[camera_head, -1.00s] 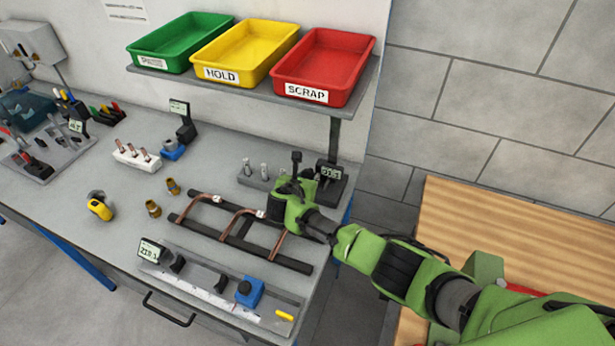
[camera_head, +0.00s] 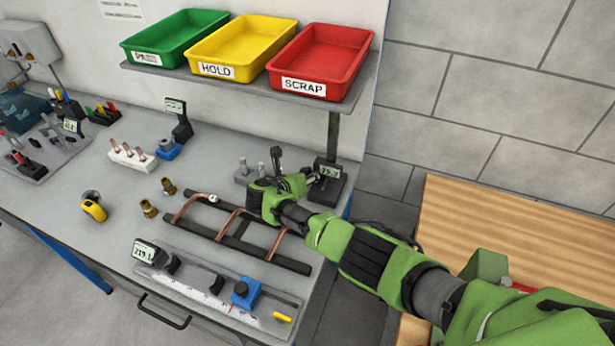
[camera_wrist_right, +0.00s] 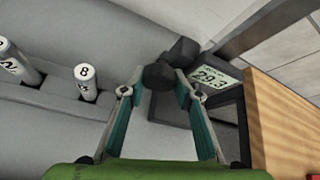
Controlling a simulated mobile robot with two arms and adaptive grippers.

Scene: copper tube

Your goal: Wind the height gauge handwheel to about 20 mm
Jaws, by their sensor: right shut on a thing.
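The height gauge (camera_head: 330,172) is a dark stand with a small lit display, at the back right of the bench. In the right wrist view its display (camera_wrist_right: 215,79) reads about 29.3; the middle digit is not sharp. The dark round handwheel (camera_wrist_right: 158,77) sits in front of the display's left side. My right gripper (camera_wrist_right: 160,88) is shut on the handwheel, one teal-padded finger on each side. In the head view my right gripper (camera_head: 300,184) is beside the gauge, and its own body hides most of the handwheel. My left gripper is not in view.
Metal gauge pins (camera_wrist_right: 85,82) stand in a grey block left of the gripper. Copper tubes lie on a dark rack (camera_head: 240,232) in front. A shelf (camera_head: 335,98) with green, yellow and red bins hangs above. The bench's right edge is close to the gauge.

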